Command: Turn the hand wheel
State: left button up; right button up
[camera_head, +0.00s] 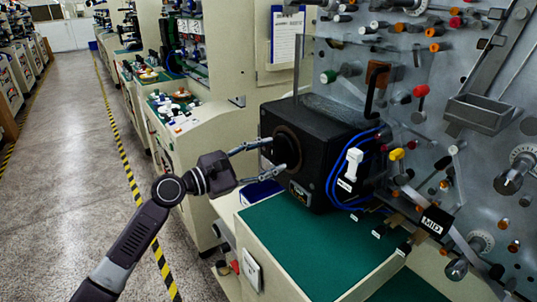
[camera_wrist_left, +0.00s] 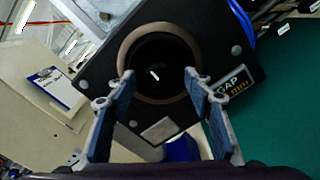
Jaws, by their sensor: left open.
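The hand wheel is a round black disc (camera_head: 290,141) with a brown ring, on the face of a black box (camera_head: 322,130) at the machine. In the left wrist view, the wheel (camera_wrist_left: 160,58) is straight ahead, near the middle top. My left gripper (camera_head: 273,156) comes in from the left and is open, its two fingers pointing at the wheel. In the left wrist view, the gripper (camera_wrist_left: 159,75) has its blue-padded fingers spread, with the tips overlapping the lower rim at either side. I cannot tell whether they touch it. My right gripper is not in view.
A green worktop (camera_head: 310,240) lies below the box. Blue cables (camera_head: 335,180) loop down the box's right side, by a panel (camera_head: 440,80) crowded with colored knobs and spindles. A dark blue object (camera_head: 262,192) lies below the gripper. The aisle floor (camera_head: 70,190) is clear.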

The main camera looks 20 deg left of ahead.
pick_arm(q)
jog(key=shift+s, duration=0.1)
jog(key=c, duration=1.2)
jog(key=shift+o, duration=0.2)
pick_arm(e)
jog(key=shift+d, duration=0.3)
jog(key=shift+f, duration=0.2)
pick_arm(q)
jog(key=m+b, duration=0.3)
jog(key=m, duration=0.2)
jog(key=shift+f, duration=0.15)
jog(key=m+b, duration=0.4)
jog(key=m, duration=0.1)
jog(key=m+b, duration=0.3)
jog(key=m, duration=0.2)
jog(key=shift+m+b, duration=0.3)
jog(key=shift+m, duration=0.1)
jog(key=m+b, duration=0.2)
jog(key=m, duration=0.2)
jog(key=shift+m+b, duration=0.35)
jog(key=shift+m, duration=0.05)
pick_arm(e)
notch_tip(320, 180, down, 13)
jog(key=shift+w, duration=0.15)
